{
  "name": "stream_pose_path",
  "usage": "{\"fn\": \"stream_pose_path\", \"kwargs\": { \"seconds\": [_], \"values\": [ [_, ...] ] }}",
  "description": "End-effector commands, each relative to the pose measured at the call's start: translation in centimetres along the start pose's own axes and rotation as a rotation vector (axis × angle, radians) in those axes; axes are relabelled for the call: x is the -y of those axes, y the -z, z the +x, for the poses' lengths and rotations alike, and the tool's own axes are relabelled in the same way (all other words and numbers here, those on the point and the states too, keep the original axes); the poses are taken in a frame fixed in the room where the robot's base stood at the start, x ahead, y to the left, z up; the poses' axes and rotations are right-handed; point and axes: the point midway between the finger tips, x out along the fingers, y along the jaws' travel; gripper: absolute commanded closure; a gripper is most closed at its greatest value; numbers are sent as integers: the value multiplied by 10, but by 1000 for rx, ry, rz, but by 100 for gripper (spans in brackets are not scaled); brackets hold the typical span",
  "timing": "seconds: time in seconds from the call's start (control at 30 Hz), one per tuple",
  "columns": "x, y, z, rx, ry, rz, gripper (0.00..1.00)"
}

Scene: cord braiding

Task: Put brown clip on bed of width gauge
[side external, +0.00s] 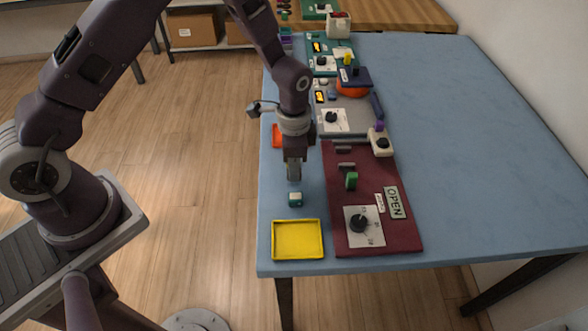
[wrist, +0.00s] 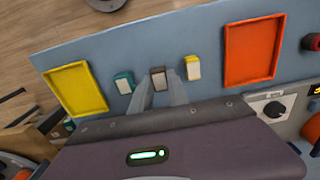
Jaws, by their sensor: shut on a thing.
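My gripper (wrist: 160,88) points down at the blue table, its fingers shut on the brown clip (wrist: 158,76), a small block with a dark top and pale face. In the side view my gripper (side external: 294,178) is just behind the teal clip (side external: 295,199); the brown clip cannot be made out there. In the wrist view the teal clip (wrist: 123,83) stands to the left of the brown clip and a yellow clip (wrist: 193,67) to its right. I cannot tell whether the brown clip touches the table. I cannot tell which fixture is the width gauge.
A yellow tray (side external: 297,221) lies at the near table edge; an orange tray (wrist: 228,55) is on the other side. A maroon board (side external: 340,190) with a dial, green lever and OPEN plate lies to the right. A grey board (side external: 358,117) lies behind. The table's right side is clear.

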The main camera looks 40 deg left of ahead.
Motion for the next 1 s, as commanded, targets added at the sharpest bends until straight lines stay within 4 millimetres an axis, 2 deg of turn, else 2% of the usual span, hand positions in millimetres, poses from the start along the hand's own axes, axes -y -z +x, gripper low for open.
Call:
{"fn": "stream_pose_path", "kwargs": {
  "seconds": [0.1,0.47,0.5,0.6,0.93,1.0],
  "values": [
    [0,0,11,0,0,0,100],
    [0,0,15,-1,0,0,100],
    [0,0,15,-1,0,-1,76],
    [0,0,15,-1,0,-1,58],
    [0,0,14,-1,1,-1,58],
    [1,2,1,-5,3,-1,58]
  ]
}}
